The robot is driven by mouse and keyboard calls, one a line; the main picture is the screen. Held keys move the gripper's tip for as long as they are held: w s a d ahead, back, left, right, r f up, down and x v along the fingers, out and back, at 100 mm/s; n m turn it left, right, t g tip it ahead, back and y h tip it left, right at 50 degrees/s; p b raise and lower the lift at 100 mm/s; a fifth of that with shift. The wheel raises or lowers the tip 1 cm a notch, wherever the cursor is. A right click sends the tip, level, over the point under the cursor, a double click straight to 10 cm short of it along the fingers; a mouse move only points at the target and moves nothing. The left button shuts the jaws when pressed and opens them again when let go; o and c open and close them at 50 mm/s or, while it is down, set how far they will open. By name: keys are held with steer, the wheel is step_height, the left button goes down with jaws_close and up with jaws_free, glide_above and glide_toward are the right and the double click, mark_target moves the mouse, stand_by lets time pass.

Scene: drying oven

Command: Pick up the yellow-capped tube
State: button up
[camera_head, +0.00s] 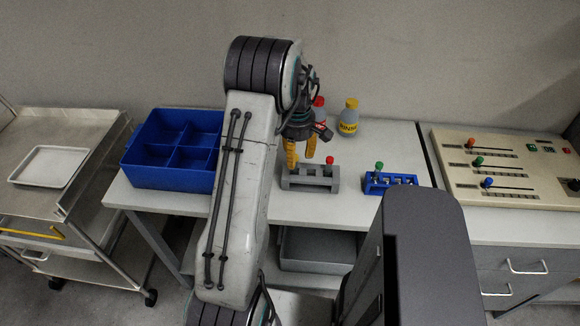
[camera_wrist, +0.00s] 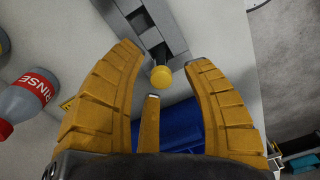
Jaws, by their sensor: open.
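The yellow-capped tube (camera_wrist: 161,77) shows in the wrist view as a round yellow cap at the edge of the grey rack (camera_wrist: 178,40). My gripper (camera_wrist: 162,58) is open, with its yellow fingers spread around the cap and apart from it. In the head view my gripper (camera_head: 300,152) points down over the left end of the grey rack (camera_head: 310,183). The yellow cap cannot be made out there behind the fingers. How deep the tube sits in the rack is hidden.
A red-capped tube (camera_head: 330,160) stands in the grey rack's right part. A blue rack (camera_head: 403,184) with a green-capped tube (camera_head: 379,167) stands to the right. A blue divided bin (camera_head: 160,178) is at left. A yellow-labelled bottle (camera_head: 348,120) and a red-labelled rinse bottle (camera_wrist: 30,98) stand nearby.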

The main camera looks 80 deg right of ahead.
mark_target(295, 169)
steer(key=shift+w+f+p, duration=0.15)
steer(key=shift+f+p, duration=0.55)
steer(key=shift+f, duration=2)
steer(key=shift+c, duration=0.3)
steer(key=c, duration=0.8)
